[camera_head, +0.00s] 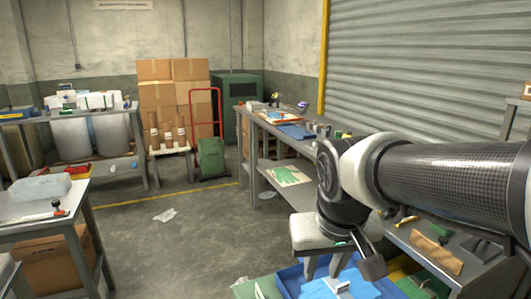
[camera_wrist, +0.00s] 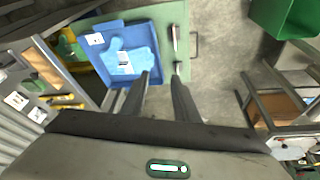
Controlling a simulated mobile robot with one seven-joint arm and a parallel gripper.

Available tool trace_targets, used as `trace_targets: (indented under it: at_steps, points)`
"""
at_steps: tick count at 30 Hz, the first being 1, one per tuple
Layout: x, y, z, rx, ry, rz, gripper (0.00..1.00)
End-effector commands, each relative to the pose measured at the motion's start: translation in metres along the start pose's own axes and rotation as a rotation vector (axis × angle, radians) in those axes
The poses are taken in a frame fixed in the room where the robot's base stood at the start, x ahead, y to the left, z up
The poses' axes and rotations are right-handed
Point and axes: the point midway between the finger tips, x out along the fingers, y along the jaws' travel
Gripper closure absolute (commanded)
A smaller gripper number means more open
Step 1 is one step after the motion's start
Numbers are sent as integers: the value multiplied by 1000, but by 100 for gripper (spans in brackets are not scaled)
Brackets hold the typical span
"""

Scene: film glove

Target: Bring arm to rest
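My arm reaches in from the right in the head view and bends down. My gripper (camera_wrist: 160,76) is open and empty, its two dark fingers apart in the wrist view. Below it is a blue tray (camera_wrist: 88,58) with a light blue glove (camera_wrist: 126,60) lying flat inside. The tray (camera_head: 290,277) and part of the glove (camera_head: 328,289) also show at the bottom edge of the head view, partly hidden by my gripper (camera_head: 355,275). The gripper is above the tray, apart from the glove.
A workbench (camera_head: 275,128) with items runs along the shutter, and a lower bench (camera_head: 455,262) is under my arm. A table (camera_head: 30,210) stands at left. The middle floor (camera_head: 185,235) is mostly clear.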

Motion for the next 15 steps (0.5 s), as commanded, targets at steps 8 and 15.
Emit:
trace_targets:
  at_steps: [8, 15]
  points:
    - [-33, 26, 53, 67, 99, -2, 72]
    - [-65, 33, 69, 90, 142, -2, 72]
